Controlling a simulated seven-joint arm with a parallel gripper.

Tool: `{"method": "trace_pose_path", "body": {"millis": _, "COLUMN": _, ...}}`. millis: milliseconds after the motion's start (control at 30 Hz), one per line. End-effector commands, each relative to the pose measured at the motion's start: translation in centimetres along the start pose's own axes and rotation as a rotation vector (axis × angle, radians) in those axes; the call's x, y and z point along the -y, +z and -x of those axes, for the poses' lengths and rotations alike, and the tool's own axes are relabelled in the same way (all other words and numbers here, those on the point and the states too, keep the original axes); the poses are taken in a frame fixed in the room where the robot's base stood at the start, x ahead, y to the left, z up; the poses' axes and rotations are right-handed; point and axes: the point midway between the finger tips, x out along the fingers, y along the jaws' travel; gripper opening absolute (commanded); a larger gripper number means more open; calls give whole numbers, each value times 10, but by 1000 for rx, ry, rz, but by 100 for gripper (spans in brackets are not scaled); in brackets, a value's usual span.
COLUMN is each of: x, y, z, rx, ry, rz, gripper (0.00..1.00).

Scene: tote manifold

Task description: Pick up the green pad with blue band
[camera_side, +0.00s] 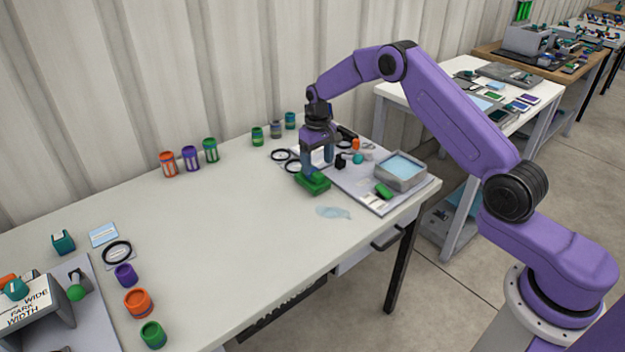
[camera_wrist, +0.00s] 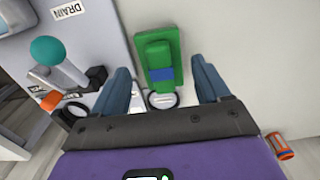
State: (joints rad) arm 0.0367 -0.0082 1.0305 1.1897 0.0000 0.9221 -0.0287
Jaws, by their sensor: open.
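The green pad with blue band (camera_side: 314,182) lies at the left edge of the grey board on the white table. In the wrist view the green pad (camera_wrist: 160,57) shows a raised green block with a blue band across its near end. My gripper (camera_side: 317,172) is directly above the pad, pointing down. In the wrist view my open gripper (camera_wrist: 164,88) has one blue finger on each side of the pad's near end, with gaps to it. I cannot tell how far the fingertips are above the table.
On the grey board (camera_side: 372,201) stand a tray of blue liquid (camera_side: 401,170), a smaller green piece (camera_side: 383,191) and a teal knob (camera_side: 358,158). Black rings (camera_side: 281,155) lie behind the gripper. A pale blue puddle (camera_side: 333,213) is in front. The table's middle is clear.

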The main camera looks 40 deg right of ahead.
Motion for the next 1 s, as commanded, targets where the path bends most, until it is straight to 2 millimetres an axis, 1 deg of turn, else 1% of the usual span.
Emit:
{"method": "trace_pose_path", "body": {"millis": 33, "x": 0, "y": 0, "z": -8, "rx": 2, "ry": 0, "rz": 0, "gripper": 76}}
{"method": "trace_pose_path", "body": {"millis": 100, "x": 0, "y": 0, "z": -15, "rx": 1, "ry": 0, "rz": 0, "gripper": 76}}
{"method": "trace_pose_path", "body": {"millis": 267, "x": 0, "y": 0, "z": -23, "rx": -1, "ry": 0, "rz": 0, "gripper": 76}}
{"method": "trace_pose_path", "body": {"millis": 367, "x": 0, "y": -2, "z": -32, "rx": 0, "ry": 0, "rz": 0, "gripper": 76}}
{"method": "trace_pose_path", "body": {"millis": 500, "x": -2, "y": -4, "z": -52, "rx": 2, "ry": 0, "rz": 0, "gripper": 76}}
{"method": "trace_pose_path", "body": {"millis": 633, "x": -2, "y": -4, "z": -67, "rx": 1, "ry": 0, "rz": 0, "gripper": 76}}
{"method": "trace_pose_path", "body": {"millis": 767, "x": -2, "y": -4, "z": -74, "rx": 0, "ry": 0, "rz": 0, "gripper": 76}}
{"method": "trace_pose_path", "body": {"millis": 967, "x": -2, "y": -5, "z": -74, "rx": -1, "ry": 1, "rz": 0, "gripper": 76}}
{"method": "trace_pose_path", "body": {"millis": 1000, "x": -2, "y": -5, "z": -74, "rx": -1, "ry": 0, "rz": 0, "gripper": 69}}
